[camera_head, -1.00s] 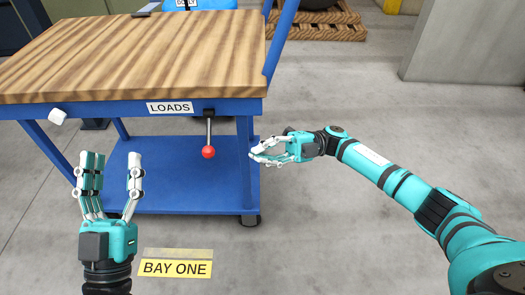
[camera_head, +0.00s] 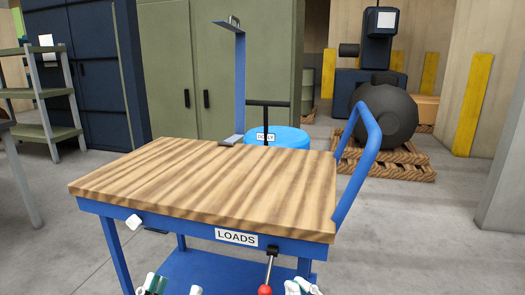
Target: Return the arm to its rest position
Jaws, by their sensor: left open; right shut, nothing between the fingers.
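My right gripper (camera_head: 302,287) shows only a few white fingertips at the bottom edge, just right of the lever's red knob (camera_head: 264,290). It is shut with nothing seen in it; I cannot tell whether it touches the knob. Both arms and the rest of both hands are out of view.
The blue cart (camera_head: 178,214) labelled LOADS has a bare wooden top (camera_head: 215,185) and a raised handle (camera_head: 368,150) on the right. Behind it are a blue dolly (camera_head: 290,138), green cabinets (camera_head: 235,90) and a dark round machine (camera_head: 385,115) on pallets. Floor right of the cart is clear.

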